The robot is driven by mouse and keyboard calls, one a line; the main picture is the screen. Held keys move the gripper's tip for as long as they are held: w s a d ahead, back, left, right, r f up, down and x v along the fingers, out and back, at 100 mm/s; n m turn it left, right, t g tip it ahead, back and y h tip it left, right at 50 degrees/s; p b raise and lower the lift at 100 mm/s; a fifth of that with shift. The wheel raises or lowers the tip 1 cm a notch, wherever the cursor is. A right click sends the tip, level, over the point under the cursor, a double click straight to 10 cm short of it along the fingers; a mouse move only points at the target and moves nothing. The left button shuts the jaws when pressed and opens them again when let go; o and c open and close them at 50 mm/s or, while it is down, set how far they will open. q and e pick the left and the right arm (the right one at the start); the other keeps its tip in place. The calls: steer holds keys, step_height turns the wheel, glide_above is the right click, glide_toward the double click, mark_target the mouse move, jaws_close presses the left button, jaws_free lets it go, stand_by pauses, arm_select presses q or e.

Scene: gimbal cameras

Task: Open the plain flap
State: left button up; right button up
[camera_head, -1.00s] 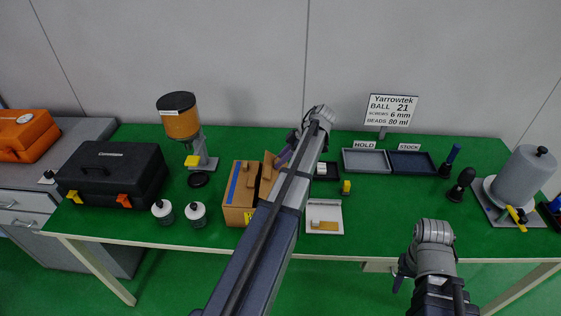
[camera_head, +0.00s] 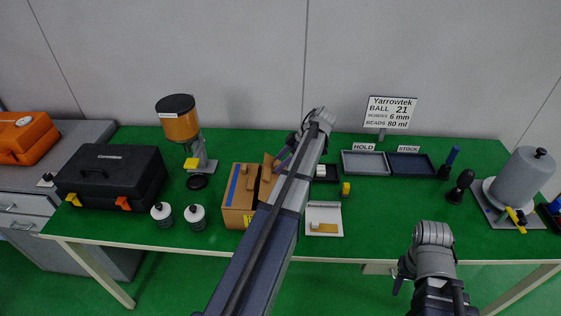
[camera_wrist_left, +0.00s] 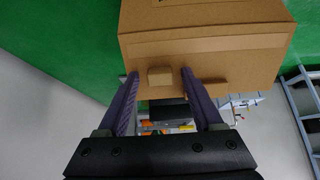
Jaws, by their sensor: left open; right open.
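A cardboard box (camera_head: 236,211) stands on the green table, left of centre in the head view. A blue stripe (camera_head: 231,184) runs along its left flap. The plain flap (camera_head: 266,171) is on the right side, partly hidden by my left arm. My left gripper (camera_head: 279,163) is open at that side. In the left wrist view its purple fingers (camera_wrist_left: 160,76) stand on either side of a small cardboard tab (camera_wrist_left: 159,79) at the box's edge (camera_wrist_left: 215,43); contact cannot be told. My right gripper (camera_head: 401,274) is open, low in front of the table, its fingers barely showing.
Two white bottles (camera_head: 194,217) stand left of the box, and a dispenser (camera_head: 180,124) behind it. A black case (camera_head: 105,178) is further left. A white tray (camera_head: 324,229) lies to the right of my left arm.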

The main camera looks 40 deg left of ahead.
arm_select(q)
steer(key=p+v, duration=0.6)
steer(key=v, duration=0.1)
steer(key=shift+d+r, duration=0.2)
steer(key=shift+r, duration=0.1)
steer(key=shift+w, duration=0.1)
steer(key=shift+d, duration=0.1)
steer(key=s+d+f+m+t+h, duration=0.1)
steer(key=s+d+m, duration=0.5)
steer(key=d+m, duration=0.3)
steer(key=s+d+f+m+t+h, duration=0.1)
steer(key=s+d+m, duration=0.6)
steer(key=d, duration=0.7)
steer(key=s+d+f+m+t+h, duration=0.1)
steer(key=s+d+f+m+h, duration=0.1)
steer(key=s+d+m, duration=0.5)
steer(key=d+m+h, duration=0.1)
steer(key=d+m, duration=0.4)
steer(key=shift+t, duration=0.3)
